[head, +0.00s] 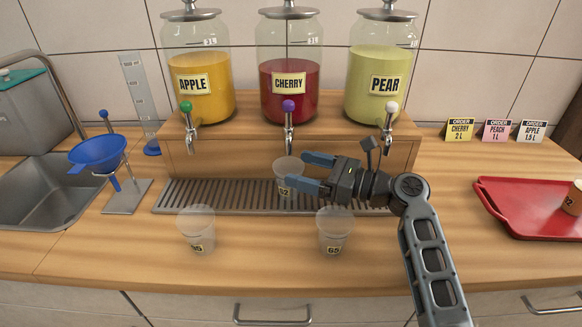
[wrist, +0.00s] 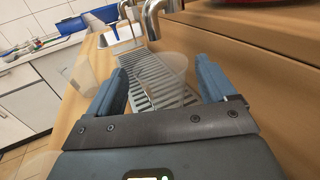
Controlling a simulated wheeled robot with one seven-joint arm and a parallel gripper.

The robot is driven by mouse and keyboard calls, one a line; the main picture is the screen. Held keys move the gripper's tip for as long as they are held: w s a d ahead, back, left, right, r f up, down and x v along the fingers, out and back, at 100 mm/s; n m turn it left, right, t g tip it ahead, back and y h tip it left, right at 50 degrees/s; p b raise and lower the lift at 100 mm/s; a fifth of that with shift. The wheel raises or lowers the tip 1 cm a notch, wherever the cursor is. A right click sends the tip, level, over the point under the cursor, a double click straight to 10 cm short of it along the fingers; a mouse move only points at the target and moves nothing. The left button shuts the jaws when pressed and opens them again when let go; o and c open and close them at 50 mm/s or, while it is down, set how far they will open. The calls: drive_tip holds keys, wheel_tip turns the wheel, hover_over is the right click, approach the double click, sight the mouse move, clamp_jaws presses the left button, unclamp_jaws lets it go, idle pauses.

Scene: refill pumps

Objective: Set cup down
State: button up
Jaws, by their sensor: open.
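A clear cup labelled 62 (head: 287,172) stands upright on the slotted drip tray (head: 235,197), below the purple-handled cherry tap (head: 289,115). My gripper (head: 310,172) is open, with its blue fingers reaching to the cup from the right. In the wrist view the cup (wrist: 165,72) shows between the two spread fingers, and it seems to rest on the grating. Whether a finger touches it I cannot tell. Another clear cup (head: 335,232) stands at front right.
Apple (head: 200,103), cherry (head: 288,107) and pear (head: 382,103) jars stand on a wooden shelf behind. A blue funnel on a stand (head: 98,152) and a sink are at left.

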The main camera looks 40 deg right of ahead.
drive_tip(key=v, duration=0.8)
drive_tip(key=shift+b, duration=0.3)
